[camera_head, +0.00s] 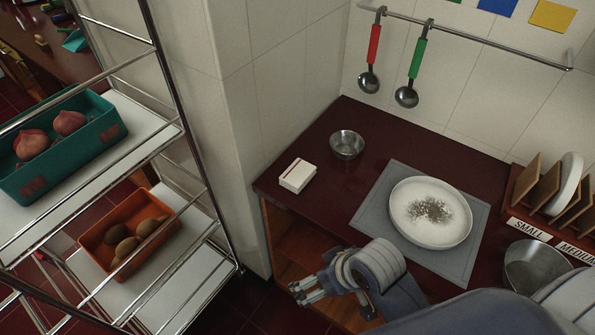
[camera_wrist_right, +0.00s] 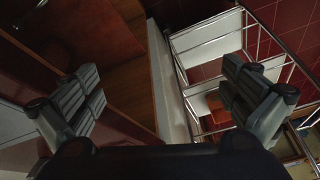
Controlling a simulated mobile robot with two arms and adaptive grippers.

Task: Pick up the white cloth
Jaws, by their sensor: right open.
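A small white block-shaped item with a dark red stripe (camera_head: 297,175), which looks like the folded white cloth, lies on the dark red counter (camera_head: 318,137) near its front left edge. My right gripper (camera_head: 299,290) is in front of the counter's front edge, lower in the picture than the cloth and apart from it. In the right wrist view its fingers (camera_wrist_right: 165,100) are spread wide with nothing between them. The cloth is not seen in that view. My left gripper is not in view.
A metal bowl (camera_head: 346,144) stands just right of the cloth. A white plate with dark specks (camera_head: 430,228) lies on a grey mat (camera_head: 375,212). A metal rack (camera_head: 190,150) with a green crate (camera_head: 93,145) and an orange crate (camera_head: 98,248) stands at left, beyond a wall corner.

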